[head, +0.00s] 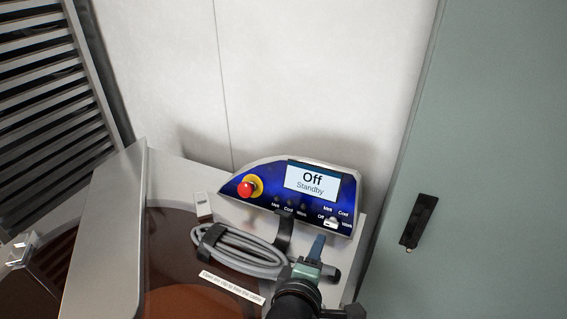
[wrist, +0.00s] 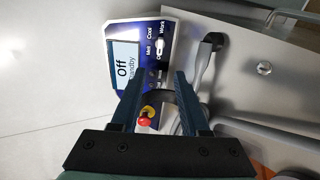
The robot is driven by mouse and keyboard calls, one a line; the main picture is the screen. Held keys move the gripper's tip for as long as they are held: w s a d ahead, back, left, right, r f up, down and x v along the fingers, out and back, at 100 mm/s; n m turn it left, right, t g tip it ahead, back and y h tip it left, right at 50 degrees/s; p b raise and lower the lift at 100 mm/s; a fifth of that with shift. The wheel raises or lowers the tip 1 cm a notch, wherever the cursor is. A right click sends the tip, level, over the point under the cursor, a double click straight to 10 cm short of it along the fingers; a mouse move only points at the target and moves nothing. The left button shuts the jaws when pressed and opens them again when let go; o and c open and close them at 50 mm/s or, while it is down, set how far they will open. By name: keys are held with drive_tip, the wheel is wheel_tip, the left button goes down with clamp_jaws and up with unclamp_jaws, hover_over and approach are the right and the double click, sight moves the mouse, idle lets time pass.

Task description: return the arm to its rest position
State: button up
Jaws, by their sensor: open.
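My gripper (head: 316,245) is in front of the lower right part of the control panel in the head view, its body dark and its finger blue-grey. In the wrist view my gripper (wrist: 156,82) has its two fingers apart with nothing held between them. The blue control panel (head: 262,207) stands tilted on the machine, its screen (head: 312,181) reading "Off Standby". The white selector knob (head: 331,223) is just above the finger in the head view. In the wrist view the panel (wrist: 150,28) lies beyond the fingertips. I cannot tell whether a finger touches it.
A red stop button (head: 246,189) on a yellow ring is at the panel's left. A coiled grey cable (head: 235,250) lies on the machine beside my gripper, near a black hook (head: 284,232). A grey-green door (head: 490,150) is at right, a louvred vent (head: 45,100) at left.

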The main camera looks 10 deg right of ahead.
drive_tip(key=shift+r, duration=0.1)
drive_tip(key=w+a+r+m+t+y+b, duration=0.1)
drive_tip(key=a+r+m+t, duration=0.25)
drive_tip(key=r, duration=0.95)
drive_tip(key=w+a+r+m+t+y+b, duration=0.1)
drive_tip(key=w+a+r+m+t, duration=0.3)
drive_tip(key=r, duration=0.8)
drive_tip(key=s+a+r+m+t+y, duration=0.2)
drive_tip(key=s+r+t, duration=0.2)
drive_tip(key=s+r, duration=0.3)
drive_tip(key=s+a+r+m+t+y+b, duration=0.1)
drive_tip(key=s+a+r+m+t+y, duration=0.1)
drive_tip(key=s+r, duration=0.6)
wheel_tip(320, 180, up, 6)
drive_tip(key=shift+s+a+f+t+b, duration=0.1)
drive_tip(key=shift+s+a+t+b, duration=0.35)
drive_tip(key=shift+t, duration=0.7)
